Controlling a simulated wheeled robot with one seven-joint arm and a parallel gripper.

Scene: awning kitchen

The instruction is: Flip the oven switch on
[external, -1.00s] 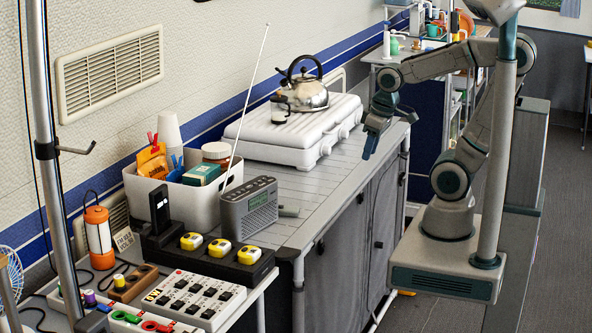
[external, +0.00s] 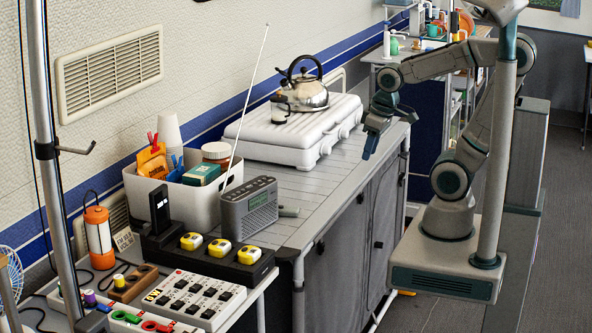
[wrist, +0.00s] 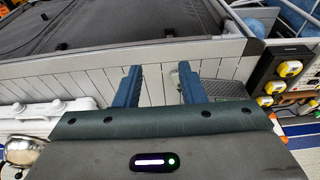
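The white stove (external: 265,135) sits on the slatted counter, with round knobs (external: 326,148) along its front side. A steel kettle (external: 305,92) with a black handle stands on it. In the wrist view, part of the stove (wrist: 40,122) and the kettle (wrist: 22,150) show at the lower left. My gripper (external: 367,153) hangs to the right of the stove, near the counter's front edge, apart from the knobs. In the wrist view my gripper (wrist: 159,85) has two blue fingers spread with nothing between them. I cannot tell the position of each knob.
A grey radio (external: 250,208) with a long antenna, a white bin (external: 165,200) of packets and cups, and a black strip with yellow buttons (external: 225,262) stand at the left. The counter (external: 335,185) between radio and stove is mostly clear. A small dark-topped jar stands by the kettle.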

